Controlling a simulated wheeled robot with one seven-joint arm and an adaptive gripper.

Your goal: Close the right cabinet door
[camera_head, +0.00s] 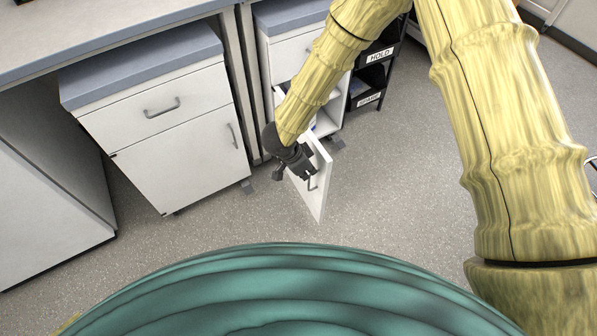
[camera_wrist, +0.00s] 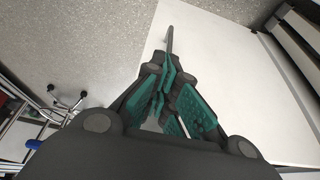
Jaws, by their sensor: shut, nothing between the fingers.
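The right cabinet (camera_head: 289,52) is white with a blue-grey top, under the bench. Its lower door (camera_head: 321,197) stands swung open, out into the room, and part of the interior shows behind it. The door also fills much of the right side of the wrist view (camera_wrist: 235,70). A dark bar handle (camera_wrist: 169,36) is on the door, just beyond my fingertips in that view. My gripper (camera_head: 301,169) is at the door near the handle, with its fingers and teal pads (camera_wrist: 166,82) shut and empty. I cannot tell whether the fingers touch the door or handle.
A left cabinet (camera_head: 180,165) with its drawer and door shut stands under the bench (camera_head: 90,40). A black rack with labels (camera_head: 372,75) stands right of the right cabinet. The speckled floor (camera_head: 400,180) in front is clear.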

